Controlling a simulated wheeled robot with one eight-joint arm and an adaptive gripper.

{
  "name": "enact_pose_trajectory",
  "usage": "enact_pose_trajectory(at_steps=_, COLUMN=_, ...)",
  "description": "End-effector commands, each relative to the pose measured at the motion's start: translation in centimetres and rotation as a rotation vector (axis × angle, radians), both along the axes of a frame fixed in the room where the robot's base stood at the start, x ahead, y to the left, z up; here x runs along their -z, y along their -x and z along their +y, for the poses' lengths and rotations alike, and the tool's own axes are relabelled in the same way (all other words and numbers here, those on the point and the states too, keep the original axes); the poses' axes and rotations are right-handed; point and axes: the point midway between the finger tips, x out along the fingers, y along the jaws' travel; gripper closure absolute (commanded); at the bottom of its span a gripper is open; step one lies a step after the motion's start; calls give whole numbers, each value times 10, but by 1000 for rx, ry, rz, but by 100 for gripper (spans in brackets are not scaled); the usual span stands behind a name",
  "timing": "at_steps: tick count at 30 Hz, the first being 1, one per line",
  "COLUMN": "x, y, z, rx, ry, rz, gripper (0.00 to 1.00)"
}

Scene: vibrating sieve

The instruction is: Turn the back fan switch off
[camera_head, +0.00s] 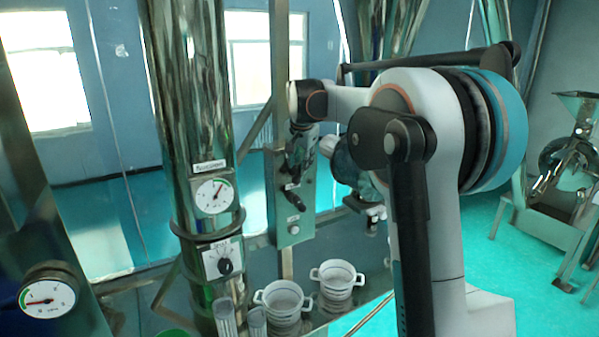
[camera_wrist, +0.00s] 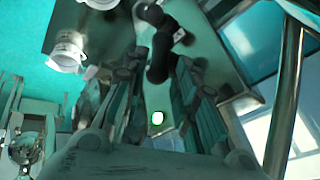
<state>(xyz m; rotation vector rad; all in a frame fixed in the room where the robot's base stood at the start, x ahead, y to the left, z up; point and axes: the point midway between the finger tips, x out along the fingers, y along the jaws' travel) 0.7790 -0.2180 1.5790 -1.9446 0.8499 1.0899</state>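A grey-green control panel (camera_head: 292,205) is mounted on a metal post in the middle of the head view. It carries black switches (camera_head: 291,187) and a round pale button (camera_head: 293,228) below them. I cannot read which one is the back fan switch. In the wrist view, a black switch handle (camera_wrist: 158,65) stands out from the panel face (camera_wrist: 215,50), just beyond my fingertips. A white button with a green ring (camera_wrist: 157,117) shows between the fingers. My gripper (camera_wrist: 157,85) is open, its two fingers apart, at the panel's upper part. Whether it touches the switch is unclear.
A shiny metal column (camera_head: 190,90) with a gauge (camera_head: 214,195) and a dial (camera_head: 225,265) stands left of the panel. Two white two-handled pots (camera_head: 337,283) sit below. A metal machine (camera_head: 570,165) stands at the far right. Open teal floor lies between.

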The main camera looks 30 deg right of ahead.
Motion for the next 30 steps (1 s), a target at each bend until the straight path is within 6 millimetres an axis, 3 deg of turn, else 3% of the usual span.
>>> enact_pose_trajectory(at_steps=10, x=46, y=-22, z=-10, rx=0, ry=0, rz=0, gripper=73)
enact_pose_trajectory(at_steps=23, x=56, y=-26, z=-12, rx=-1, ry=0, rz=0, gripper=73)
enact_pose_trajectory(at_steps=27, x=56, y=-26, z=-12, rx=-1, ry=0, rz=0, gripper=100)
enact_pose_trajectory(at_steps=30, x=56, y=-26, z=-12, rx=-1, ry=0, rz=0, gripper=100)
